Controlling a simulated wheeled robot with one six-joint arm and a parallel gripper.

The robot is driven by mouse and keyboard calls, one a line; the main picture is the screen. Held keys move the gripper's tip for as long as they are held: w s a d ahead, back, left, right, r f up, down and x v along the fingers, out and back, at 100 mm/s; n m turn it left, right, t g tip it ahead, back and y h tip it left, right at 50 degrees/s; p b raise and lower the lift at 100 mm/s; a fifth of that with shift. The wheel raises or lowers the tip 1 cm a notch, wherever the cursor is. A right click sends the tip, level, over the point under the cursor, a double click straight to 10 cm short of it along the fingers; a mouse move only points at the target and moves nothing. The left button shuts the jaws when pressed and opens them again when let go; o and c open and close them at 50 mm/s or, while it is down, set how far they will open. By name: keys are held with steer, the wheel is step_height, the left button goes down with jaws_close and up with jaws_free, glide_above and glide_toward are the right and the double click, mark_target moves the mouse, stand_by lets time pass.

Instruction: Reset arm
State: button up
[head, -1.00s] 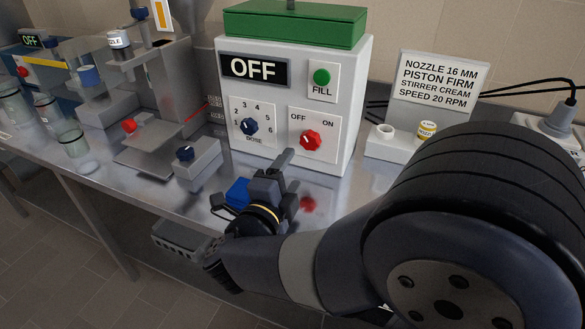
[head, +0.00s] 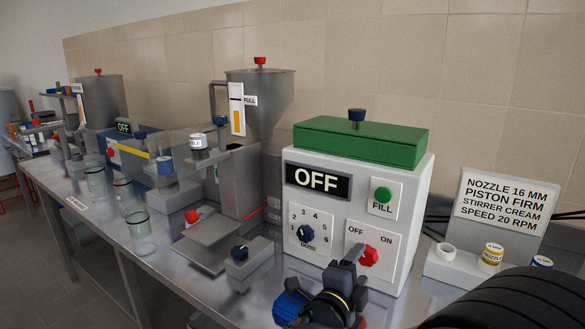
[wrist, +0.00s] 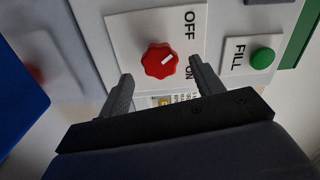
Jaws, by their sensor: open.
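My gripper (head: 356,268) is in front of the lower right of a white control box (head: 418,215). Its fingers are open with nothing held between them. In the wrist view the two fingertips (wrist: 160,78) stand to either side of and below a red OFF/ON knob (wrist: 159,60), apart from it. In the head view the knob (head: 368,255) sits just beyond the fingers, and its white mark cannot be read there. In the wrist view its white mark points up and right, roughly toward the OFF label.
The box has an OFF display (head: 318,180), a blue dose knob (head: 305,233), a green FILL button (head: 382,194) and a green lid (head: 362,143). A metal hopper machine (head: 240,180) and glass jars (head: 140,232) stand left. A sign (head: 503,200) and nozzle holder (head: 462,268) stand right.

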mark_target(365, 259)
steer(key=shift+x, duration=1.7)
